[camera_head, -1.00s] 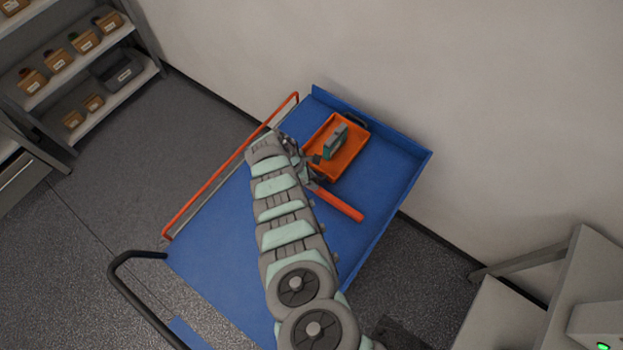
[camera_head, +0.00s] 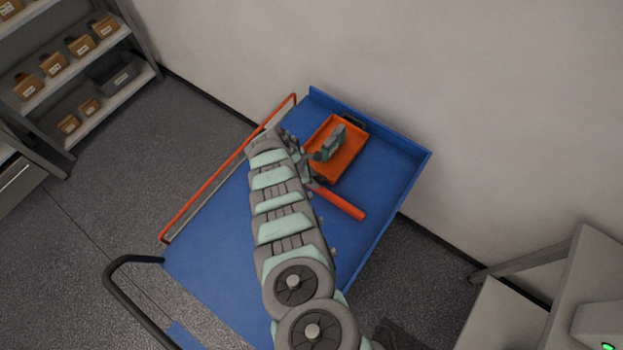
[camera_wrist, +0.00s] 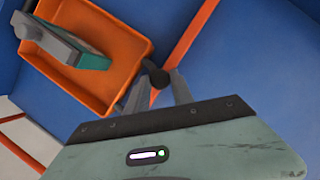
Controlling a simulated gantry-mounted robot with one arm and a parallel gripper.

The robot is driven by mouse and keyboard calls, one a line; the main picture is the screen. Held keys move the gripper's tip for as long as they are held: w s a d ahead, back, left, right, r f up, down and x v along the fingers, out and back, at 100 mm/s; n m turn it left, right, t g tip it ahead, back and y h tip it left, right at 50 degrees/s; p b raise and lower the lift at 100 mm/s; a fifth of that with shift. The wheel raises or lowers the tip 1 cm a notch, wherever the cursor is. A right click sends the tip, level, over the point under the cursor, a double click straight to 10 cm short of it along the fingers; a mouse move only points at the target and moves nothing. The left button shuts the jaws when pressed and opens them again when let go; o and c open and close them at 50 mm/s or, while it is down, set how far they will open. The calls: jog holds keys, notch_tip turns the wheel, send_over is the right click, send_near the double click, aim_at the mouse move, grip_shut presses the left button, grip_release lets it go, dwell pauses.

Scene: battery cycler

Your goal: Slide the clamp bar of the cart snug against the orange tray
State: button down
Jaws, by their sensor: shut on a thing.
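The orange tray (camera_head: 353,162) lies on the blue cart top (camera_head: 220,240), with a grey-and-teal device (camera_head: 333,142) in it. The device also shows in the wrist view (camera_wrist: 65,42). The clamp bar (camera_head: 342,204) is a straight orange bar near the tray's lower side. In the wrist view the clamp bar (camera_wrist: 192,42) runs past the tray (camera_wrist: 112,38), with a narrow blue strip between them. My gripper (camera_wrist: 157,88) is shut on a dark round knob (camera_wrist: 154,74) at the bar. In the head view my arm hides the bar's left part and most of the gripper.
An orange rail (camera_head: 205,187) runs along the cart's left side, and a raised blue wall (camera_head: 370,128) along its far side. A black push handle (camera_head: 112,285) is at lower left. Shelves with small boxes (camera_head: 78,45) stand at upper left, a grey bench (camera_head: 500,315) at lower right.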

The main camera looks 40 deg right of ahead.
jog(key=c, duration=1.1)
grip_release()
jog(key=shift+r, duration=0.1)
jog(key=p+v, duration=0.1)
jog(key=v, duration=0.9)
jog(key=shift+r+p, duration=0.3)
jog(key=shift+p, duration=0.1)
jog(key=shift+w, duration=0.1)
